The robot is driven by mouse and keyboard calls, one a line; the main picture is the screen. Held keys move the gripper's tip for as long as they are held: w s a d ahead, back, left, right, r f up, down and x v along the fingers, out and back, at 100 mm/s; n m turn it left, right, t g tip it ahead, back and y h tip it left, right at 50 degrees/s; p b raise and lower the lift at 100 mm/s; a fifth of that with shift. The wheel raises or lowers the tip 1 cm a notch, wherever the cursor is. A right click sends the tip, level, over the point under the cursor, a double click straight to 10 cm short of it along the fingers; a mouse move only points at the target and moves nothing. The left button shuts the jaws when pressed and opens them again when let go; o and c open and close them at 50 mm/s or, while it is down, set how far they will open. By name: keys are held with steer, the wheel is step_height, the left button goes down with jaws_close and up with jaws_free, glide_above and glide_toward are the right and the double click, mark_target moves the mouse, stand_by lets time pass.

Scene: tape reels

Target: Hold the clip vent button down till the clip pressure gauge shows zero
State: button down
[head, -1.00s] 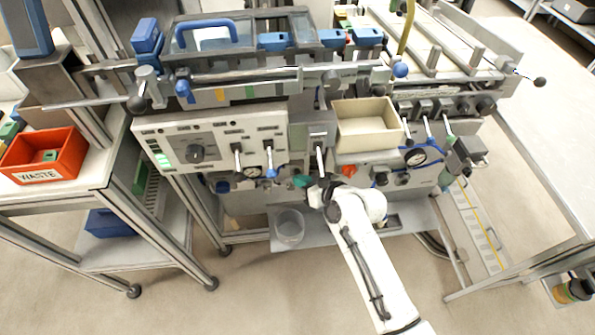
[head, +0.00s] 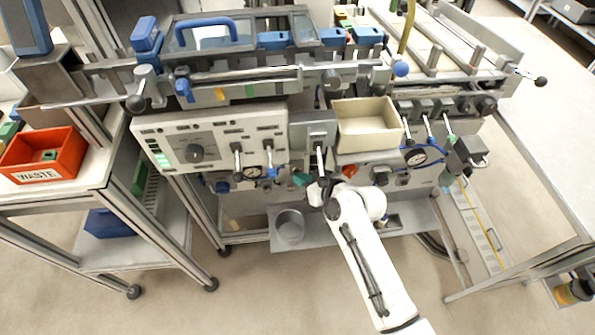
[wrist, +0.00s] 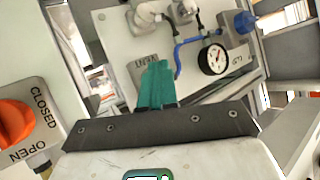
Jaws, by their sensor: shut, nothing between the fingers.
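My gripper, with teal fingers (wrist: 155,86), is shut with nothing between the fingers. In the wrist view its tips are at a grey plate marked VENT (wrist: 141,66), which appears upside down. The vent button is hidden behind the fingers; I cannot tell whether they touch or press it. The pressure gauge (wrist: 213,58) has a white face, black rim and red needle; the reading is too small to make out. A blue tube runs to it. In the head view my gripper (head: 301,179) is at the machine's front panel, right of the small gauge (head: 254,172).
An orange knob (wrist: 14,121) marked CLOSED and OPEN is at left in the wrist view. Hanging levers (head: 237,160) are close above my gripper. A clear bin (head: 290,227) stands on the low shelf. Another gauge (head: 416,156) is farther right.

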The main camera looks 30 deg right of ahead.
steer(key=shift+s+a+p, duration=0.25)
steer(key=shift+s+p, duration=0.05)
steer(key=shift+s, duration=0.4)
steer(key=shift+s+a+p, duration=0.25)
steer(key=shift+s+p, duration=0.1)
steer(key=shift+s, duration=0.45)
steer(key=shift+s+a+p, duration=0.25)
steer(key=shift+s+p, duration=0.05)
steer(key=shift+s, duration=0.5)
steer(key=shift+s+a+p, duration=0.25)
steer(key=shift+s+p, duration=0.1)
steer(key=shift+s, duration=0.45)
steer(key=shift+s, duration=0.1)
steer(key=s+d+r+g+h, duration=0.1)
steer(key=s+d+g, duration=0.1)
steer(key=s, duration=0.7)
steer(key=s+d+r+m+g+h, duration=0.1)
steer(key=s+d+g+h, duration=0.1)
steer(key=s+g, duration=0.3)
steer(key=s+d+r+g+h, duration=0.1)
steer(key=s+d+g, duration=0.2)
steer(key=s, duration=1)
steer(key=shift+d+r+m+g, duration=0.2)
steer(key=shift+d+m+g, duration=0.1)
steer(key=shift+d, duration=0.05)
steer(key=c, duration=1.8)
jaws_free()
